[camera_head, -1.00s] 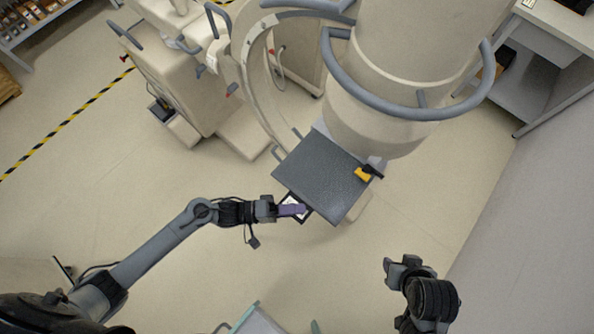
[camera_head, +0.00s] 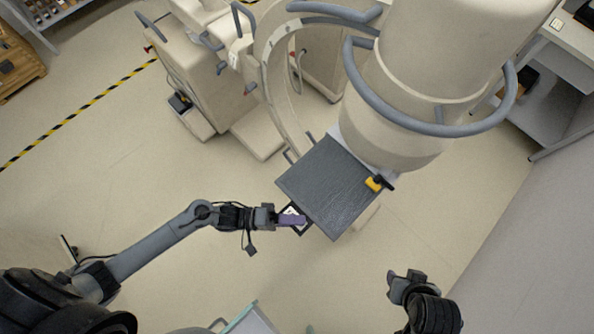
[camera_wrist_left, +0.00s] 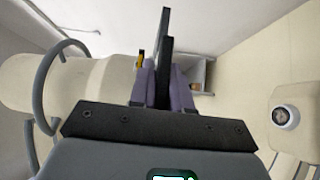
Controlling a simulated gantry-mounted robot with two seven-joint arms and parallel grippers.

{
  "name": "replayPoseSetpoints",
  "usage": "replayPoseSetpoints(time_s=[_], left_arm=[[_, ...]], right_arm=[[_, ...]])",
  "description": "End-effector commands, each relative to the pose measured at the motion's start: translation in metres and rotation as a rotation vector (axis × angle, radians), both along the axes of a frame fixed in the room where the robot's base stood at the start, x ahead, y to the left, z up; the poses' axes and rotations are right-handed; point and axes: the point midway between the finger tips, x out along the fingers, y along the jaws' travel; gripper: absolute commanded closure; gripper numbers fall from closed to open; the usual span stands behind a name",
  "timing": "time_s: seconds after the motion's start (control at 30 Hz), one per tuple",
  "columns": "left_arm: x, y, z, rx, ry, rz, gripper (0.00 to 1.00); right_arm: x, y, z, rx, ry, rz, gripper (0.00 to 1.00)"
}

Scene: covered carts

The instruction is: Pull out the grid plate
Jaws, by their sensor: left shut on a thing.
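The grid plate (camera_head: 291,211), dark-edged with a white patch, sticks out a little from under the left edge of a dark grey square panel (camera_head: 328,185). The rest of it is hidden beneath the panel. My left gripper (camera_head: 293,220), with purple fingers, is shut on the plate's exposed edge. In the left wrist view the two purple fingers (camera_wrist_left: 162,88) stand on either side of dark slabs seen edge-on; I cannot clearly separate plate from panel there. My right gripper (camera_head: 405,283) hangs empty at the lower right, away from the panel; its jaw opening is unclear.
The panel is fixed to a large beige machine column (camera_head: 400,110) with a grey ring handle (camera_head: 430,128). A yellow-and-black piece (camera_head: 375,184) sits at the panel's right corner. A beige cart (camera_head: 200,85) stands behind. The floor left of the panel is clear.

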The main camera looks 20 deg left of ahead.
Motion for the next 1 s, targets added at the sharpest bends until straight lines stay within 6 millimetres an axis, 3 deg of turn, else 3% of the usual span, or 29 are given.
replayPoseSetpoints(time_s=[1.0], left_arm=[[-0.027, 0.011, 0.001, -0.002, -0.003, 0.0, 1.0]], right_arm=[[0.0, 0.002, 0.001, 0.009, 0.0, -0.006, 0.57]])
